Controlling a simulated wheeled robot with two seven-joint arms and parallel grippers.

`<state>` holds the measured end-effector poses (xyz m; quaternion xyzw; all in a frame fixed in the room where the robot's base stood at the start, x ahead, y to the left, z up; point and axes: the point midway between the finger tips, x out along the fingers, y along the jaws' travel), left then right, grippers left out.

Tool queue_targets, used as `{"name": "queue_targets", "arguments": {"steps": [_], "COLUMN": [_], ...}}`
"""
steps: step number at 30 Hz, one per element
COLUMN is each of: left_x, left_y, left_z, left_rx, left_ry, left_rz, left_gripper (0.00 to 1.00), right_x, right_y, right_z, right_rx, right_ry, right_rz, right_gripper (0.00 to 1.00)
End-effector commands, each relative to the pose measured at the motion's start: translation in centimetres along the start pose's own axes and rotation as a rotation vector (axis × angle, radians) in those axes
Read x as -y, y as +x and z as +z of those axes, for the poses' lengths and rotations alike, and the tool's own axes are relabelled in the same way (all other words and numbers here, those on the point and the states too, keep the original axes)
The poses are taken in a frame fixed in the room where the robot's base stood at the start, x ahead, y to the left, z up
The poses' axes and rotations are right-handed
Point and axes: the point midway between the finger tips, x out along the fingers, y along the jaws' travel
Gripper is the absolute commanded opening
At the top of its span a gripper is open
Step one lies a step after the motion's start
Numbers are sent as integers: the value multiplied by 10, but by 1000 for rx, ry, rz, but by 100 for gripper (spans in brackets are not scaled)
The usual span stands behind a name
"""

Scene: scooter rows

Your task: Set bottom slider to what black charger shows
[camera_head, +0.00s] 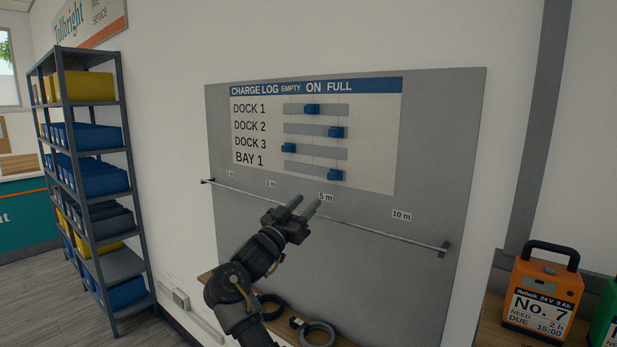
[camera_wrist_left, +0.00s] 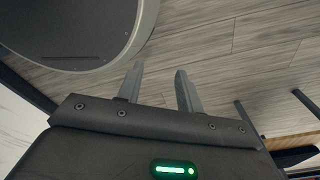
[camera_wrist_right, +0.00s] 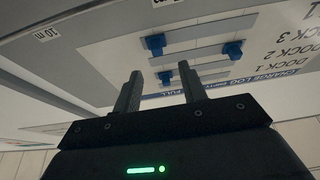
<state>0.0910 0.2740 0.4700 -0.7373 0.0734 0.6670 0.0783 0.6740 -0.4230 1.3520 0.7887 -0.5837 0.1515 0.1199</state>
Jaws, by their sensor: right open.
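The CHARGE LOG board (camera_head: 372,150) is on the grey wall panel, with EMPTY, ON and FULL columns. Its bottom slider (camera_head: 335,175), in the BAY 1 row, stands at the right, under FULL. The DOCK 1 slider (camera_head: 312,109) is in the middle, the DOCK 2 slider (camera_head: 336,132) right, the DOCK 3 slider (camera_head: 288,148) left. My right gripper (camera_head: 307,201) is open and empty, just below the bottom row; its fingers also show in the right wrist view (camera_wrist_right: 160,72). My left gripper (camera_wrist_left: 160,72) is open and empty over the floor. I see no black charger.
A metal rod (camera_head: 370,229) crosses the panel below the board. Dark cable coils (camera_head: 317,333) lie on a wooden ledge below. An orange No. 7 battery (camera_head: 543,297) stands on a bench at right. A shelf rack (camera_head: 100,205) with bins stands at left.

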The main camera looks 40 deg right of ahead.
Motion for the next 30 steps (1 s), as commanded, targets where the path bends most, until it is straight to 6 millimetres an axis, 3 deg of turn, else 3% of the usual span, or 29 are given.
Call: {"name": "queue_targets", "arguments": {"steps": [8, 15, 19, 25, 30], "left_x": [-2, -6, -5, 0, -1], "left_y": [-3, -25, -38, -50, -55], "left_z": [13, 34, 27, -4, 0], "left_rx": [17, 50, 43, 0, 6], "left_ry": [0, 0, 0, 0, 1], "left_rz": [3, 8, 7, 2, 3], "left_gripper": [36, 36, 36, 36, 36], "right_x": [-2, 0, -1, -1, -1], "right_y": [2, 38, 64, 94, 107], "right_z": [-3, -5, -5, -3, -1], "right_rx": [-1, -1, 0, -1, 0], "right_ry": [2, -5, -3, -3, -2], "right_rz": [0, 2, 3, 3, 2], "right_gripper": [42, 42, 42, 42, 42]}}
